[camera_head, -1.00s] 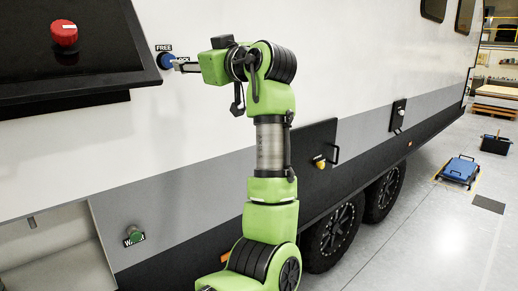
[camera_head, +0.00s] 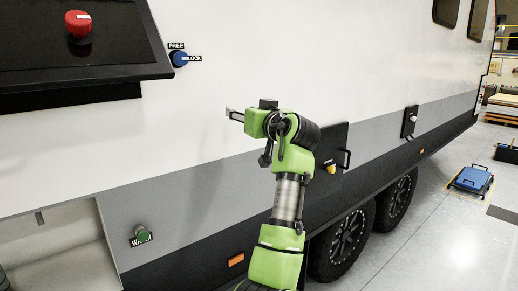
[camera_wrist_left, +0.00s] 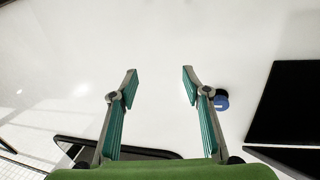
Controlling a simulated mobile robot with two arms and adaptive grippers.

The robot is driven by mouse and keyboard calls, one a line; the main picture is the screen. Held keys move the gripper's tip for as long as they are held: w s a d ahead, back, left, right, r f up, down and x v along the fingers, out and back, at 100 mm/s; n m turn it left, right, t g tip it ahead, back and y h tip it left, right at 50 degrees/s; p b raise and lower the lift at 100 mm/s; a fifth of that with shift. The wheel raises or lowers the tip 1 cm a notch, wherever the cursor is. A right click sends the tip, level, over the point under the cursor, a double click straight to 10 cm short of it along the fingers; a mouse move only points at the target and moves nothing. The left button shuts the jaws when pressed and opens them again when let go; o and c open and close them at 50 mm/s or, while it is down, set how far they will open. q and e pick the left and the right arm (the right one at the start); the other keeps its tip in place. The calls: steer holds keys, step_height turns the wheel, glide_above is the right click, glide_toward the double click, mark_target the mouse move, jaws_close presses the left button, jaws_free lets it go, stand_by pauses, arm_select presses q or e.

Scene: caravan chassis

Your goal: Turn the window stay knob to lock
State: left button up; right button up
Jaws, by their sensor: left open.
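The blue round stay knob (camera_head: 180,59) is on the white caravan wall, just right of the dark window panel. A FREE label (camera_head: 176,46) is above it and a LOCK label (camera_head: 194,58) is to its right. The knob's pointer is too small to read surely. My left gripper (camera_head: 234,115) is open and empty, below and right of the knob and apart from it. In the left wrist view, the open fingers (camera_wrist_left: 160,78) have nothing between them, and the blue knob (camera_wrist_left: 221,102) shows just outside the right finger. My right gripper is not in view.
A dark window panel (camera_head: 75,45) with a red knob (camera_head: 78,24) juts out at upper left. A green knob (camera_head: 141,235) with a water label is low on the wall. A black panel with a yellow knob (camera_head: 331,169) is beyond my arm. The wall around the gripper is clear.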

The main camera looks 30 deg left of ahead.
arm_select(q)
steer(key=w+d+f+m+t+h+b, duration=0.1)
steer(key=w+d+f+m, duration=0.1)
steer(key=f, duration=0.8)
steer(key=shift+w+d+m+h, duration=0.2)
steer(key=shift+w+m+h, duration=0.25)
steer(key=shift+w, duration=0.75)
steer(key=shift+f, duration=0.1)
